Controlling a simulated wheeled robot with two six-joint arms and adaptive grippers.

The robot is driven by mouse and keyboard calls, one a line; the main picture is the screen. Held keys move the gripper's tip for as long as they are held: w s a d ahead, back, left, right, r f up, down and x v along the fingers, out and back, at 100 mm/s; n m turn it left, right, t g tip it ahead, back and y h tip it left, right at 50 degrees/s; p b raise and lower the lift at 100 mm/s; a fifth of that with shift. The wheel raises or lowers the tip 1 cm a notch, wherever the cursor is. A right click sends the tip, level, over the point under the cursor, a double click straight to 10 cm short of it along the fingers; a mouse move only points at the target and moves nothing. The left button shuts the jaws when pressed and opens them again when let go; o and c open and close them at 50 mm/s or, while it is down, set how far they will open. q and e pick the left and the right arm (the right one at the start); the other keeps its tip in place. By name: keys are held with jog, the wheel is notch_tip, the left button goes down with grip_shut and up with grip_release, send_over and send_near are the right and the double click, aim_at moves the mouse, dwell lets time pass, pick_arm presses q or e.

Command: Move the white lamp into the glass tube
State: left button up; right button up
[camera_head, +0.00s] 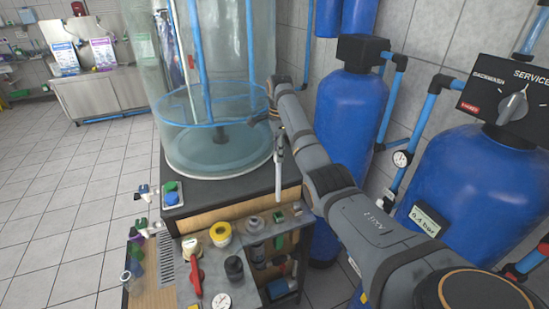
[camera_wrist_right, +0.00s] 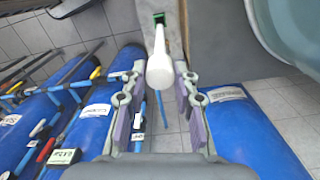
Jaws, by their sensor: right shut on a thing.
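The white lamp (camera_head: 279,176) is a slim white rod hanging roughly upright beside the right side of the glass tube, above the dark bench top. My right gripper (camera_head: 279,139) is shut on its upper part. In the right wrist view the lamp (camera_wrist_right: 160,68) lies between the two fingers of the gripper (camera_wrist_right: 157,88), its rounded end towards the camera. The glass tube (camera_head: 180,148) is a wide clear cylinder with a blue ring, standing on the bench. The lamp looks outside the tube. My left gripper is not in view.
Blue tanks (camera_head: 343,120) with pipes stand to the right, near my right arm. The tiled floor at left is clear.

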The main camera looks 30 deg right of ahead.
jog(key=shift+d+f, duration=0.1)
jog(key=shift+d, duration=0.2)
jog(key=shift+w+a+f, duration=0.1)
jog(key=shift+a, duration=0.8)
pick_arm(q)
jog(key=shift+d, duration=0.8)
pick_arm(e)
jog(key=w+a+f, duration=0.1)
jog(key=a+f, duration=0.3)
jog(key=a, duration=0.5)
jog(key=shift+w+f, duration=0.2)
jog(key=shift+f, duration=0.1)
jog(key=shift+d, duration=0.1)
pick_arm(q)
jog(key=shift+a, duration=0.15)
pick_arm(e)
jog(key=shift+s, duration=0.1)
